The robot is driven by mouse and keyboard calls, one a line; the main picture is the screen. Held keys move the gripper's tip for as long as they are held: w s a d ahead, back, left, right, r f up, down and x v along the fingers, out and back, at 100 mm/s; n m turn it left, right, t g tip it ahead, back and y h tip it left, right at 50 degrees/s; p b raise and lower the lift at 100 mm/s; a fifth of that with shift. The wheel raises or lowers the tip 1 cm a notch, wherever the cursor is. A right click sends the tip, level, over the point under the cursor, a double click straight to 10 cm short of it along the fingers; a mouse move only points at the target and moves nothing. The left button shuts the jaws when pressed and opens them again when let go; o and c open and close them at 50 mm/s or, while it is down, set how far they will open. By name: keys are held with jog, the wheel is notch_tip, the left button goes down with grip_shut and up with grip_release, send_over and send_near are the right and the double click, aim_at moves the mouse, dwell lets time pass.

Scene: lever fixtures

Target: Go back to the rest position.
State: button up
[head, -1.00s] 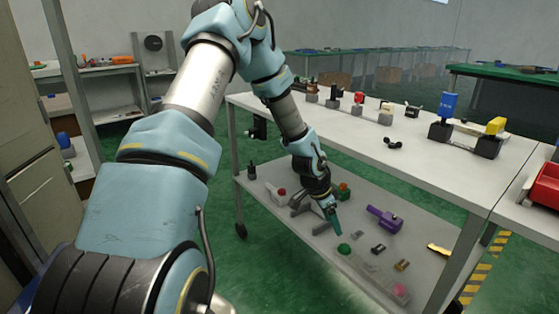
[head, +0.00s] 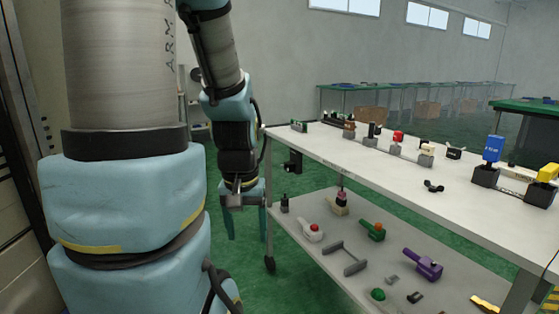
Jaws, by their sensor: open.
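My gripper (head: 246,230) hangs with its fingers pointing down, left of the table's near-left leg, over the green floor. Its two teal fingers are apart with nothing between them. It is clear of the levers on the table and the shelf. My arm is folded up close on the left side of the head view and hides part of the room behind it.
The white table (head: 390,178) bears several lever fixtures, including a blue one (head: 493,148) and a red-topped one (head: 397,137). Its lower shelf (head: 335,290) holds a purple lever fixture (head: 423,264) and other parts. The table leg (head: 267,235) stands close beside my gripper.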

notch_tip(320, 180, up, 16)
jog(key=p, duration=1.4)
jog(key=shift+w+r+p, duration=0.15)
jog(key=shift+p, duration=0.25)
